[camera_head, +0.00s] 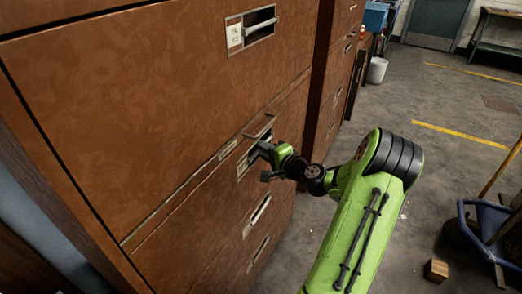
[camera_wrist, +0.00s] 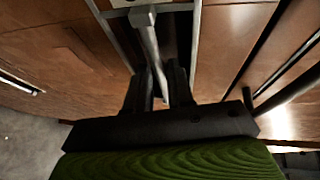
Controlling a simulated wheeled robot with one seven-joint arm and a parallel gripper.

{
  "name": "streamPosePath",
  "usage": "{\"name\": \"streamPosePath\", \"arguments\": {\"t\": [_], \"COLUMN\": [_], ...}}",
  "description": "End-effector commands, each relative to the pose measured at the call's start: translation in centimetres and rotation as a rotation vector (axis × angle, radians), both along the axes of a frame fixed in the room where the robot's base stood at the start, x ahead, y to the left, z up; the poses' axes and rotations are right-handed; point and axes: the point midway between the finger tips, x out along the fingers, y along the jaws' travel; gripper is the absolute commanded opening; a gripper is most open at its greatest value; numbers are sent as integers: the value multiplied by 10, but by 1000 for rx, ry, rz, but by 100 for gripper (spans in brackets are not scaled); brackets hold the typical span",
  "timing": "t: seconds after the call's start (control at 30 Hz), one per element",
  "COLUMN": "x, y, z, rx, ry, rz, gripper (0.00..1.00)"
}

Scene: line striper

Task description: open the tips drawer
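A brown wooden drawer cabinet (camera_head: 150,110) fills the left of the head view, with several drawers and metal pulls in recesses. I cannot read which label marks the tips drawer. My gripper (camera_head: 264,152) is at the pull recess of a middle drawer, partly hiding it. In the wrist view, a metal handle bar (camera_wrist: 150,45) runs down between the two dark fingers of my gripper (camera_wrist: 160,92). The fingers stand apart on either side of the bar, with small gaps visible. The drawer front looks closed.
Another brown cabinet (camera_head: 335,75) stands beyond. A white bin (camera_head: 377,70) is further back. A blue wheeled cart (camera_head: 490,225) and a small wooden block (camera_head: 436,270) are at the right. The grey floor (camera_head: 425,110) between is mostly clear.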

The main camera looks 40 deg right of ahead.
Motion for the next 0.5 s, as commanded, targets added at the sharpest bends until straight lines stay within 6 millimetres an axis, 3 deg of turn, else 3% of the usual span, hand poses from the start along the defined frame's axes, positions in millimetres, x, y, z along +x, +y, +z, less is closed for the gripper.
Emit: {"name": "streamPosePath", "arguments": {"t": [0.1,0.37,0.5], "x": [14,17,17], "y": [-1,-1,-1], "z": [-3,-3,-3], "rx": [-1,1,0], "ry": [-1,0,0], "rz": [0,-1,-1], "gripper": [22,22,5]}}
